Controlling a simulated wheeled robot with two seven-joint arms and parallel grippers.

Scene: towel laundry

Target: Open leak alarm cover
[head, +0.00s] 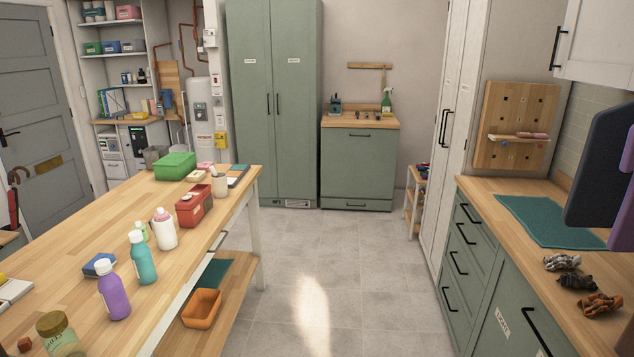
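No part in the head view can be clearly read as the leak alarm or its cover. Small boxes stand near the white water heater (200,120) at the back left. One is a yellow box (221,141) low on the white post, and another is a white box (210,38) higher up. Neither of my grippers shows. A dark rounded shape at the right edge hides part of the wall and counter there.
A long wooden table (75,235) with bottles, a red box (194,206) and a green box (175,166) fills the left. A wooden counter (480,187) with a teal mat (550,222) runs along the right. The tiled floor (320,270) between them is clear.

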